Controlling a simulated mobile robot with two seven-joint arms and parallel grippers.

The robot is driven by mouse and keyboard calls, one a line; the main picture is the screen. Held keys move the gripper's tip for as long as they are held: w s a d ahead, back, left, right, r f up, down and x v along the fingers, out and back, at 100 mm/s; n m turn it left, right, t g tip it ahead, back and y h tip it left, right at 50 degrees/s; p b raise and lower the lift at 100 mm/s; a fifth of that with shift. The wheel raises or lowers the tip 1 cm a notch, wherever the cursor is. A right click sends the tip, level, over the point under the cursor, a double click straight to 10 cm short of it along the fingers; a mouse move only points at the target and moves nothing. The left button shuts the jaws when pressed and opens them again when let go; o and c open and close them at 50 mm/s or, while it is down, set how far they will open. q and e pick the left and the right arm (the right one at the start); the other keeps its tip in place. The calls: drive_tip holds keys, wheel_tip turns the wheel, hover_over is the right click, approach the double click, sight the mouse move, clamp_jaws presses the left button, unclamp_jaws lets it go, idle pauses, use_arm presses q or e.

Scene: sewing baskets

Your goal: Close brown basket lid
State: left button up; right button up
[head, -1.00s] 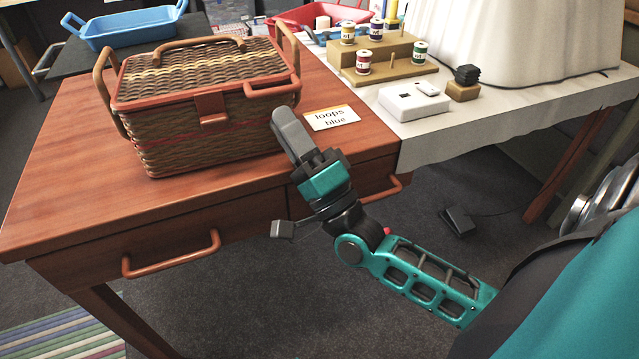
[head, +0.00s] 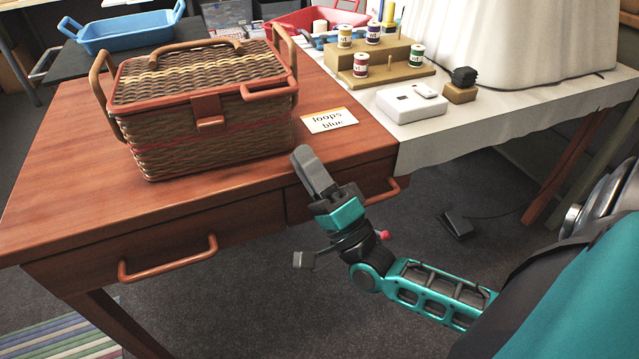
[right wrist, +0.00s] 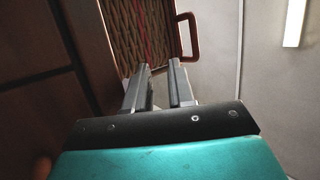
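The brown wicker basket (head: 215,140) stands upright on the wooden table. Its woven lid (head: 190,75) with a red-brown rim lies flat over the top and looks closed, with a clasp (head: 209,110) at the front. The basket's woven side (right wrist: 140,35) also shows in the right wrist view. My right gripper (head: 306,160) is at the table's front edge, right of and below the basket and apart from it. In the right wrist view its two fingers (right wrist: 161,75) stand a little apart with nothing between them. My left gripper is out of view.
A card reading "loops blue" (head: 330,120) lies right of the basket. Thread spools sit on a wooden stand (head: 385,60) at the right, near a white box (head: 411,104). A drawer handle (head: 168,260) juts from the table front. The table left of the basket is clear.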

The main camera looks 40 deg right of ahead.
drive_tip(key=shift+s+d+f, duration=0.25)
drive_tip(key=shift+f, duration=0.5)
drive_tip(key=shift+s+d+f, duration=0.2)
drive_tip(key=shift+s+f, duration=0.05)
drive_tip(key=shift+f, duration=0.45)
drive_tip(key=shift+s+d+f, duration=0.25)
drive_tip(key=shift+f, duration=0.5)
drive_tip(key=shift+r, duration=0.2)
